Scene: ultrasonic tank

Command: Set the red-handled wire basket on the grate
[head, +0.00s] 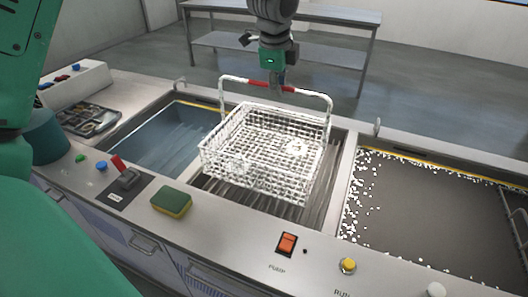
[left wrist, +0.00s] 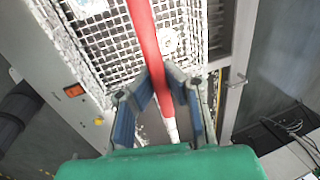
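The white wire basket (head: 262,150) has an upright white handle with red sections (head: 257,84). It is over the slatted metal grate (head: 318,207), between the two tanks. I cannot tell whether its bottom touches the slats. My left gripper (head: 279,86) comes down from above onto the middle of the handle. In the left wrist view, the blue-padded fingers (left wrist: 162,80) close in on both sides of the red handle (left wrist: 144,25), with the basket mesh (left wrist: 105,42) beyond. A small pale round item (head: 297,148) shows in the basket. My right gripper is not in view.
A water tank (head: 150,140) lies left of the grate, and a dark tank with white foam (head: 430,215) lies right. A green-yellow sponge (head: 171,201), a red-levered switch (head: 124,174) and an orange switch (head: 287,243) sit on the front edge. A metal table (head: 330,15) stands behind.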

